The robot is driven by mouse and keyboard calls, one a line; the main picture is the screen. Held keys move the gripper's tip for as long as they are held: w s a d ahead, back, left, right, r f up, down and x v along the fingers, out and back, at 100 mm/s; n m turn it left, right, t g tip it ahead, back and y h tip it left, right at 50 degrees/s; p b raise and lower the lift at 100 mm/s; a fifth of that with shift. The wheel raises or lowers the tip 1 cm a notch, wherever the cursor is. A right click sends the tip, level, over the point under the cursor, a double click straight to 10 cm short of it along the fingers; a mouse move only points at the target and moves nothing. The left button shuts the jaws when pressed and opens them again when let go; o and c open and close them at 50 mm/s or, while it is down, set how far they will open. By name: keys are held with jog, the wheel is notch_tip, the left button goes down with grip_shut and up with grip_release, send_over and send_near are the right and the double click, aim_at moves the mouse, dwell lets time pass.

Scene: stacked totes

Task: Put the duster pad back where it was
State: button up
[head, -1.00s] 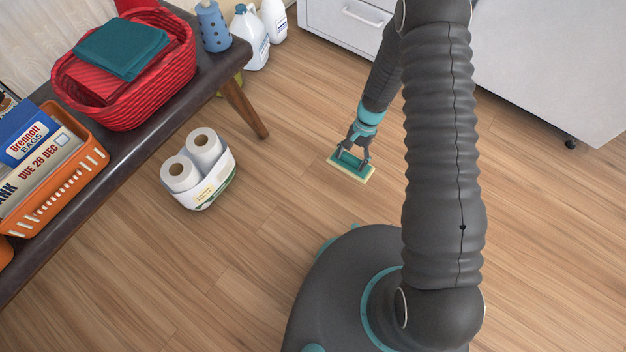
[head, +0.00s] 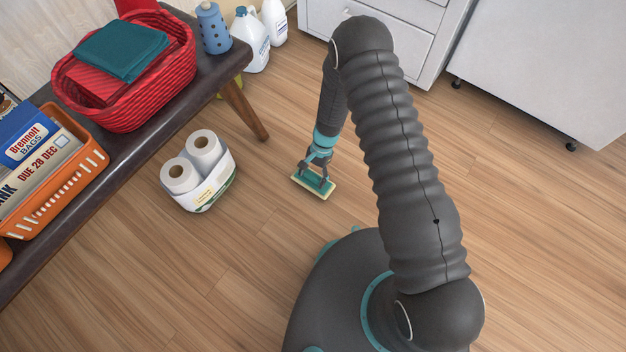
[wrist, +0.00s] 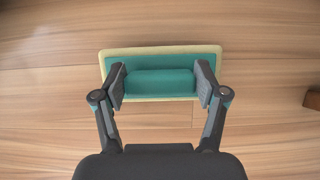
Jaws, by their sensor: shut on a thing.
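The duster pad (head: 313,183) is a flat rectangle with a teal top, a raised teal grip and a pale yellow underside. My gripper (head: 315,172) is shut on its raised grip, with one finger at each end. In the wrist view the pad (wrist: 160,54) lies across the top middle, and my gripper (wrist: 160,84) closes on it from both sides. The pad is right of the paper roll pack, over the wood floor. I cannot tell whether it touches the floor.
A pack of paper rolls (head: 212,184) stands on the floor to the left. A dark bench (head: 120,150) holds a red basket (head: 150,98) and an orange basket (head: 82,178). White bottles (head: 250,42) stand behind the bench leg. White cabinets are at the back. Floor around the pad is clear.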

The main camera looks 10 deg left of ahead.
aim_at(312, 181)
jog(key=shift+f, duration=1.6)
jog(key=shift+f, duration=0.15)
jog(key=o, duration=1.3)
